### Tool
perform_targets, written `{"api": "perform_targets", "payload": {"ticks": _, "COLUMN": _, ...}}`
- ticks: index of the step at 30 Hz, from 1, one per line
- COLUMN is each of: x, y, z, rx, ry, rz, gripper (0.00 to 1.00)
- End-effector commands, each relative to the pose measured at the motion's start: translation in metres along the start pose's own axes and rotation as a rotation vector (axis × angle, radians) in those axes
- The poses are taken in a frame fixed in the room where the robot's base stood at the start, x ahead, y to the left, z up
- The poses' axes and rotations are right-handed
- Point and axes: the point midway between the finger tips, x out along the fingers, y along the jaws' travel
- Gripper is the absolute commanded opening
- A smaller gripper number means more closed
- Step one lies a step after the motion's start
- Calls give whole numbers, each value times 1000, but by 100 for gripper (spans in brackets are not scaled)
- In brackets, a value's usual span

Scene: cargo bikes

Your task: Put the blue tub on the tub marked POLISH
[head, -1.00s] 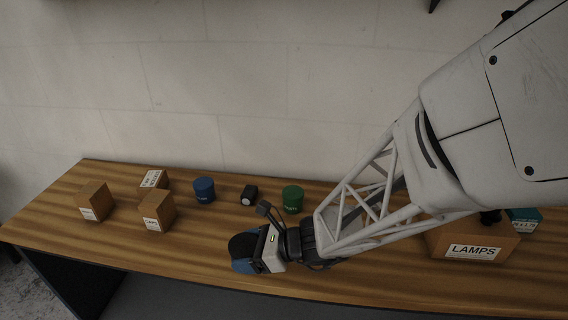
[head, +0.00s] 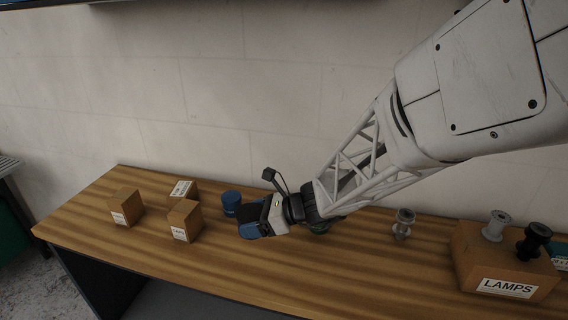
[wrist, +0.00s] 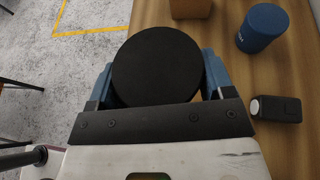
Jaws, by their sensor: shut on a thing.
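My gripper (head: 254,219) is above the table beside the blue tub (head: 231,203), slightly right and in front of it in the head view. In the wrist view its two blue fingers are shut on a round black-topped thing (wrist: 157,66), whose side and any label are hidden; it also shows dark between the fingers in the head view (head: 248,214). The blue tub stands upright on the table, apart from my gripper, in the wrist view (wrist: 262,28) too. A green tub (head: 319,231) is mostly hidden behind my gripper. I cannot read which tub says POLISH.
Several labelled cardboard boxes (head: 185,222) stand on the left. A small black item (wrist: 275,108) lies near the blue tub. On the right are a grey spool (head: 403,223) and a LAMPS box (head: 480,268) carrying two spools. The front strip of the wooden table is clear.

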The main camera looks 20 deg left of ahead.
Motion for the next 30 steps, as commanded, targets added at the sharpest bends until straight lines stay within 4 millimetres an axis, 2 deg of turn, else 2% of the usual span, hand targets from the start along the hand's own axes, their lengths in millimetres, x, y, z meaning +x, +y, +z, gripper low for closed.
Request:
{"api": "perform_targets", "payload": {"ticks": 3, "x": 8, "y": -20, "z": 14, "rx": -13, "ry": 4, "rz": 26, "gripper": 45}}
{"api": "perform_targets", "payload": {"ticks": 7, "x": 12, "y": -32, "z": 23, "rx": -19, "ry": 7, "rz": 44, "gripper": 45}}
{"api": "perform_targets", "payload": {"ticks": 23, "x": 15, "y": -37, "z": 26, "rx": -22, "ry": 9, "rz": 50, "gripper": 45}}
{"api": "perform_targets", "payload": {"ticks": 30, "x": 25, "y": -54, "z": 28, "rx": -22, "ry": 9, "rz": 51, "gripper": 45}}
